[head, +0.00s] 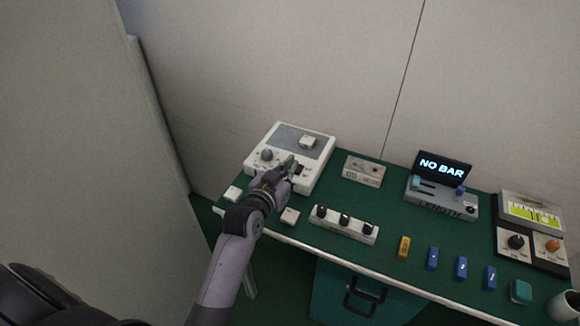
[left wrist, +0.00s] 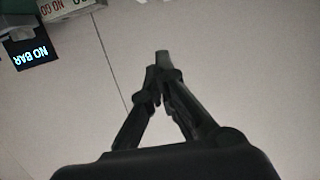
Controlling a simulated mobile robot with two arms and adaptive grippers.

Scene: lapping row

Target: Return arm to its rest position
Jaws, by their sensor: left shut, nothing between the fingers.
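My left arm reaches in from the lower middle of the head view. Its gripper (head: 288,166) is over the front part of the white machine (head: 318,177) on the green table. In the left wrist view the gripper's fingers (left wrist: 160,68) meet at the tips, with nothing between them and the plain wall behind. The gripper hides part of the machine's front. I cannot tell whether it touches the machine. My right gripper does not show in either view.
A wall panel (head: 75,150) stands at left.

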